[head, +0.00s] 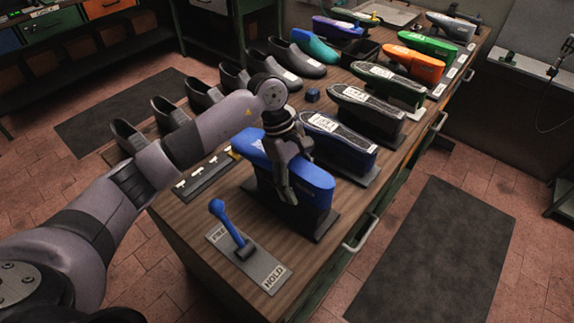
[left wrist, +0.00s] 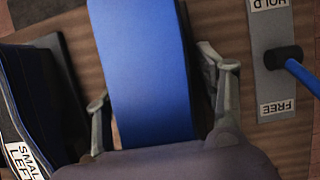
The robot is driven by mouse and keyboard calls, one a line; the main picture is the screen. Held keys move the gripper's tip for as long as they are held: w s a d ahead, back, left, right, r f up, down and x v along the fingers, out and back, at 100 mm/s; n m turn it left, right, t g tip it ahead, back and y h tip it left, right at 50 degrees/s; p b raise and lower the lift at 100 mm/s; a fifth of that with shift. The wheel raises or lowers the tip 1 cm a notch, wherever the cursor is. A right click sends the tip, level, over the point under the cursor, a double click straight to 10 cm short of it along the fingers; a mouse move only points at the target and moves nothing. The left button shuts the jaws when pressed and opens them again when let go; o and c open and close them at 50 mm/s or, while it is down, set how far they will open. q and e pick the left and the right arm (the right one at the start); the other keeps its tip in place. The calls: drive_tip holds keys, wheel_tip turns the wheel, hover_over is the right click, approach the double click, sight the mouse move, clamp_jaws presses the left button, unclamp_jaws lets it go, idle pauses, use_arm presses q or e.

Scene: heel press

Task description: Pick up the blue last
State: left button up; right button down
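The blue last (head: 310,178) sits on a dark stand near the front corner of the wooden workbench. It also fills the middle of the left wrist view (left wrist: 145,70). My left gripper (head: 284,185) is over it, pointing down, with its fingers astride the last. In the left wrist view the gripper (left wrist: 158,95) is open, one finger on each side. A gap shows between the right finger and the last; the left finger is close to its edge, and I cannot tell if it touches. My right gripper is not in view.
A blue lever (head: 222,215) on a HOLD/FREE plate (head: 262,265) stands in front, leaning toward FREE. A blue last with a dark upper (head: 340,142) stands close behind, labelled SMALL LEFT in the left wrist view (left wrist: 28,160). Grey shoes (head: 295,62) and other lasts crowd the bench.

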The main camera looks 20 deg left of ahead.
use_arm(q)
drive_tip(key=c, duration=1.3)
drive_tip(key=shift+c, duration=0.5)
drive_tip(key=shift+r, duration=0.1)
